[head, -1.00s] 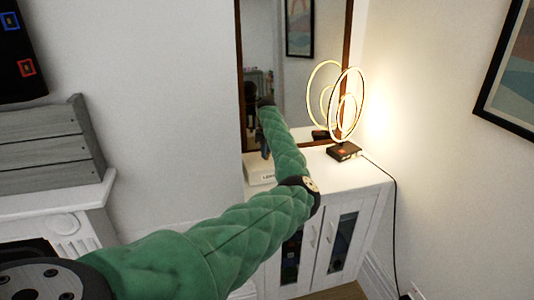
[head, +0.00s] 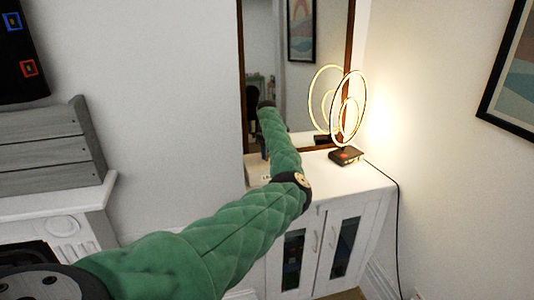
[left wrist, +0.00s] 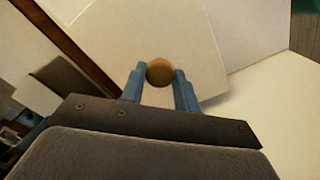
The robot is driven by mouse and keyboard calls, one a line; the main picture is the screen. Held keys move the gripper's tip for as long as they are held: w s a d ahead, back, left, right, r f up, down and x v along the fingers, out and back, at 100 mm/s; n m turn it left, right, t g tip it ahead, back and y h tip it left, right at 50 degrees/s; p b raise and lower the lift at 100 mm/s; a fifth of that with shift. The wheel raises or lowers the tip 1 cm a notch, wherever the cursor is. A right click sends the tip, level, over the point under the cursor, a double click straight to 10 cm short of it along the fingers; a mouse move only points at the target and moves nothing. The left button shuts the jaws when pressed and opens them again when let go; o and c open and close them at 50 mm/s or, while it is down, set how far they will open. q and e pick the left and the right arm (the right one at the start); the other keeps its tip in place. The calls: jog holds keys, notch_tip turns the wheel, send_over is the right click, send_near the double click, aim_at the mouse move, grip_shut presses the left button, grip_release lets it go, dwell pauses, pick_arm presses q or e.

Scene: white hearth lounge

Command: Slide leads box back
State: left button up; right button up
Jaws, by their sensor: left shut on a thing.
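The leads box (head: 256,170) is a pale box at the left end of the white cabinet top, close under the mirror. My arm hides much of it, and its lettering is only partly visible. In the left wrist view its flat pale face (left wrist: 190,35) lies beyond my fingers. My left gripper (left wrist: 160,73) is shut on the box's round wooden knob (left wrist: 160,70), one blue finger on each side. In the head view the fingers are mostly hidden behind my green-sleeved arm. My right gripper is not in view.
A lit ring lamp (head: 347,155) stands on the right of the white cabinet (head: 338,174), its black cord running down the side. The framed mirror (head: 349,60) rises behind. A fireplace mantel with a grey wooden crate (head: 45,150) is at left. Some cabinet top between box and lamp is clear.

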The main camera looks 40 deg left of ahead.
pick_arm(q)
jog(key=o, duration=1.1)
jog(key=shift+c, duration=0.2)
notch_tip(320, 180, up, 8)
jog(key=shift+f+b, duration=0.15)
jog(key=shift+b, duration=1)
